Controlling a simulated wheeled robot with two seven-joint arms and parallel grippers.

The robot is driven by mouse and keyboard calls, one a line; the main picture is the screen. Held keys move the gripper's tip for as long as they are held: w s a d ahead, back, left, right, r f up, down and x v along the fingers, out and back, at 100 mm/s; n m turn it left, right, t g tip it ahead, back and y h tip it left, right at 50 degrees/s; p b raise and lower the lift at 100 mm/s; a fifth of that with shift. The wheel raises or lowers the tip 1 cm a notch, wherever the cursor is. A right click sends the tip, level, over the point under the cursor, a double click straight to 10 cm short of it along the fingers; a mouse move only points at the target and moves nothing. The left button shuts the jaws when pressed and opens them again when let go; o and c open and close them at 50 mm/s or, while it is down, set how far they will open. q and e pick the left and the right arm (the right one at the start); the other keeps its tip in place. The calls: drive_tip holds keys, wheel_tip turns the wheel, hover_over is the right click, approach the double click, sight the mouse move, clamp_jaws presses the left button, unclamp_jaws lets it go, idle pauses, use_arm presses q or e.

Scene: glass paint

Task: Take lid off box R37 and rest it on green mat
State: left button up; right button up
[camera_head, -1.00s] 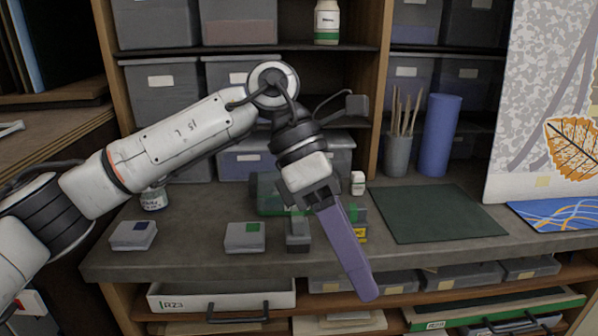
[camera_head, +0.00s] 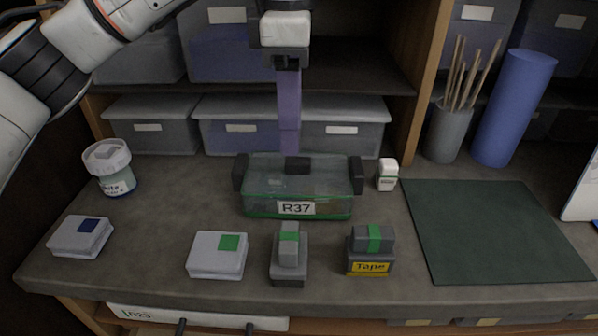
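Box R37 (camera_head: 296,208) is a clear, green-edged box with a white label, standing on the grey worktop. Its see-through lid (camera_head: 265,164) is on top, with a small dark knob (camera_head: 298,165) at the middle and dark blocks at both ends. The green mat (camera_head: 495,230) lies flat and bare to the right. My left gripper (camera_head: 289,148) points down above and apparently behind the box, its long purple fingers overlapping in one line. I cannot tell whether they are open or touch the lid. My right gripper is not in view.
In front of the box stand a white case with a green square (camera_head: 217,255), a grey block with a green stripe (camera_head: 288,255) and a tape box (camera_head: 371,252). A small white bottle (camera_head: 387,174) is right of the box. A white jar (camera_head: 110,168) stands left.

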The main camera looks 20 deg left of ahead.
sight(298, 160)
use_arm(q)
drive_tip(key=shift+w+d+f+p, duration=0.15)
drive_tip(key=shift+d+f+p, duration=0.1)
drive_tip(key=shift+f, duration=1.1)
drive_tip(key=shift+w+d+f+p, duration=0.1)
drive_tip(key=shift+d+f, duration=0.1)
drive_tip(key=shift+f, duration=1.1)
clamp_jaws()
